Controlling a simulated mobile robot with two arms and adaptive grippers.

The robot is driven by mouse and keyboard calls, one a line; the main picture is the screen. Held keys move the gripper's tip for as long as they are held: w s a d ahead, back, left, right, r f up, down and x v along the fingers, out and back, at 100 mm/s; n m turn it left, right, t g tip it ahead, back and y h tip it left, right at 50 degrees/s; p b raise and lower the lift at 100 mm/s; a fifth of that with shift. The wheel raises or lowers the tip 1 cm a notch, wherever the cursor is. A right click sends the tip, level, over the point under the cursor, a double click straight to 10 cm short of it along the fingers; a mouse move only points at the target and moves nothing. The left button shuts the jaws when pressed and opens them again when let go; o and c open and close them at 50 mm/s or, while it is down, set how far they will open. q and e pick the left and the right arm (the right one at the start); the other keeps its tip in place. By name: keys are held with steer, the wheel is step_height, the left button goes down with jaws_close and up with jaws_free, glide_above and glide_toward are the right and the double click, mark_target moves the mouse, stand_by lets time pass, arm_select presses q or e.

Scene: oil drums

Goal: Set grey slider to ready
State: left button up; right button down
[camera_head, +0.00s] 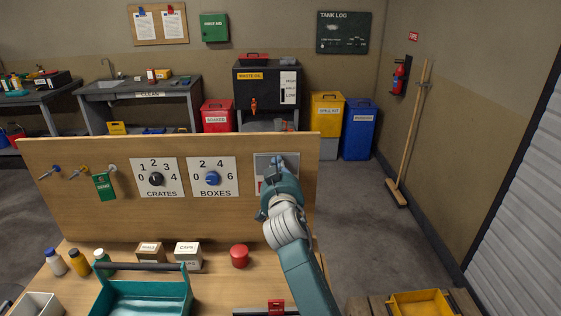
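A grey panel (263,160) is mounted on the upright wooden board (120,218), right of the BOXES dial. My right arm reaches up from the bottom, and my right gripper (277,164) is in front of this panel, covering most of it. A small red patch shows at the panel's lower left. The slider and its setting are hidden behind the gripper. Whether the fingers touch or hold the slider cannot be told. My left gripper is not in view.
The CRATES dial (155,179) and BOXES dial (212,178) are to the left. A teal tray (140,300), a red button (239,256), small boxes and bottles stand on the bench below.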

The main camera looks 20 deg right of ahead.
arm_select(q)
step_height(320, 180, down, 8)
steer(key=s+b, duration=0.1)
steer(key=b, duration=0.7)
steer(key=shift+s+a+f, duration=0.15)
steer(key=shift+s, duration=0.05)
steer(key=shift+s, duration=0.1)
